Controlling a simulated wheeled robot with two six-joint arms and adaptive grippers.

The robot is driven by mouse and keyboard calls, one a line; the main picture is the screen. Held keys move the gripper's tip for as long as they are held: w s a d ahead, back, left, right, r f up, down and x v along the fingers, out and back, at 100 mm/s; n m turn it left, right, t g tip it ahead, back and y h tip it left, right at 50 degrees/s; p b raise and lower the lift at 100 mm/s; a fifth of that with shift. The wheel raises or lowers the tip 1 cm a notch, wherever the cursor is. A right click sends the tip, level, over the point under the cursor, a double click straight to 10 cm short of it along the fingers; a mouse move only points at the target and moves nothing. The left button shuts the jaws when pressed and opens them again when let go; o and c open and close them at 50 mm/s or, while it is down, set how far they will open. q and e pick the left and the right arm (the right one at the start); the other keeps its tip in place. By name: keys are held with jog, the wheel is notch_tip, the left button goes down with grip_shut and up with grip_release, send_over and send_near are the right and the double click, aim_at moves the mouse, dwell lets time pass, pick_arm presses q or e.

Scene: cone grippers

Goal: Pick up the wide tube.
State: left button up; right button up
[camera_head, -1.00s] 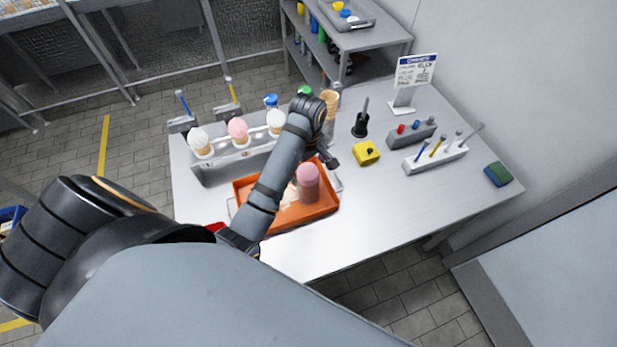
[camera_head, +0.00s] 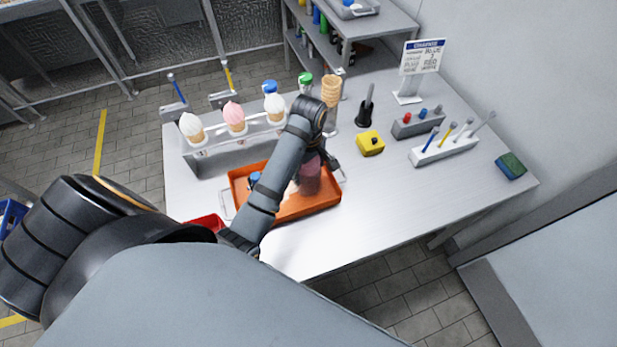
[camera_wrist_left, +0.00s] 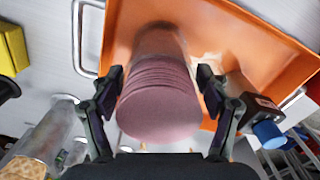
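The wide tube (camera_head: 310,180) stands in the orange tray (camera_head: 322,206) on the table. It is a clear cylinder with pink contents; my left gripper partly hides its top in the head view. In the left wrist view the tube (camera_wrist_left: 158,100) shows its pink round end between the two fingers. My left gripper (camera_wrist_left: 160,85) is open, with one finger on each side of the tube and no clear grip on it. My right gripper is not in view.
A rack (camera_head: 212,158) with ice cream cones stands behind the tray. A waffle cone (camera_head: 331,90) stands in a clear holder close to my left wrist. A yellow block (camera_head: 370,143) is to the right. The table's front right is clear.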

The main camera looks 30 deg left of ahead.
pick_arm(q)
jog(key=c, duration=1.1)
jog(key=shift+o, duration=0.2)
jog(key=shift+r+p, duration=0.45)
jog(key=r+p, duration=0.3)
jog(key=shift+s+r, duration=0.15)
jog(key=shift+s, duration=0.05)
jog(key=s+a+r+p, duration=0.2)
jog(key=s+r+p, duration=0.5)
jog(key=s, duration=0.6)
jog(key=shift+s+a+r+p, duration=0.15)
jog(key=shift+a+r+p, duration=0.25)
jog(key=shift+r, duration=0.45)
